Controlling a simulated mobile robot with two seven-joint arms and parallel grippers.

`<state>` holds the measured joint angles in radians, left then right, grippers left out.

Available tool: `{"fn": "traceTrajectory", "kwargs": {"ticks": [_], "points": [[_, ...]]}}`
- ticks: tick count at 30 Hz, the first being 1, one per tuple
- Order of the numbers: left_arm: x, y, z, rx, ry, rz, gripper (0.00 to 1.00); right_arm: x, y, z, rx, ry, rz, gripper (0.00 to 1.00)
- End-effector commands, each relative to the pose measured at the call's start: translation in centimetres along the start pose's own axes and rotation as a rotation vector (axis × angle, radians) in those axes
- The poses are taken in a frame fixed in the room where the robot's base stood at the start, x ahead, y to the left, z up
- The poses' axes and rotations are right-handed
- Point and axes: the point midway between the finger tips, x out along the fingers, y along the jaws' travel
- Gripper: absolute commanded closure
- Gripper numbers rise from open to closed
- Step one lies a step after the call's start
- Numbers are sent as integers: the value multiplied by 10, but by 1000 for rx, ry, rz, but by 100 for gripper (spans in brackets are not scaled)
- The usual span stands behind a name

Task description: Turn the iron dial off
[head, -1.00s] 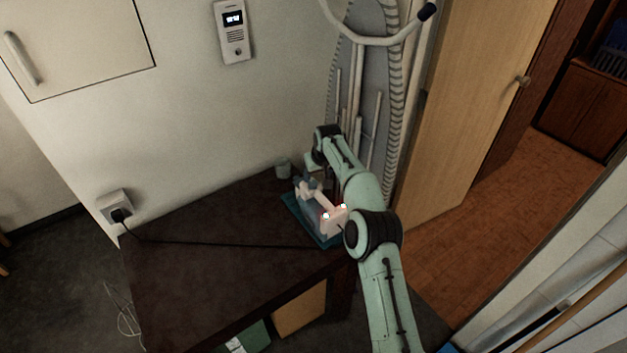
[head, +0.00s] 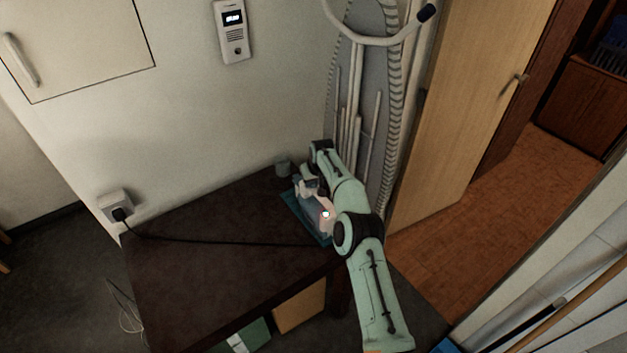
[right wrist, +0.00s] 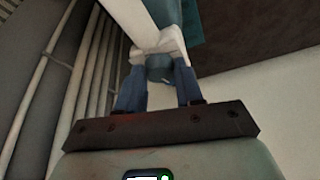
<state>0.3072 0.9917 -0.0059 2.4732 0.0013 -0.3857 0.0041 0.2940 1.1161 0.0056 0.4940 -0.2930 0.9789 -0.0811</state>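The iron (head: 316,214), pale with a blue-grey body, stands on a teal mat (head: 291,201) on the dark table. A red-and-white glow shows on it, and part of it is hidden behind my right arm. I cannot make out the dial in the head view. My right gripper (head: 308,187) is over the far end of the iron. In the right wrist view its two blue fingers (right wrist: 160,75) are spread apart. A white part of the iron (right wrist: 159,42) is at the fingertips, and a blue-grey rounded piece shows between them. I cannot tell whether they touch. My left gripper is not in view.
A black cord (head: 200,240) runs across the table (head: 190,275) to the wall socket (head: 115,206). An ironing board (head: 368,90) leans behind my arm. The table's left side is otherwise clear.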

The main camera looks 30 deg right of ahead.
Motion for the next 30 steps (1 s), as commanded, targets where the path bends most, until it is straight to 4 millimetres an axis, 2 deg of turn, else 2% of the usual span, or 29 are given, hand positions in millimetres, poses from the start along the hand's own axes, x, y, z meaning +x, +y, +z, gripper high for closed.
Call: {"fn": "traceTrajectory", "kwargs": {"ticks": [12, 20, 21, 23, 30], "points": [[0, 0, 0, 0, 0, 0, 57, 0, 2, -1, -124, 2, -51, 94], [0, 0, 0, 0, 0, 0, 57, -1, 2, -1, -127, 3, -52, 94], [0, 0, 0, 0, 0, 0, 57, -1, 2, -1, -127, 3, -52, 54], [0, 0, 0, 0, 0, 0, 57, -1, 1, -1, -127, 3, -52, 38], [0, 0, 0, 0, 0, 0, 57, -1, 1, -1, -127, 1, -52, 38]]}}
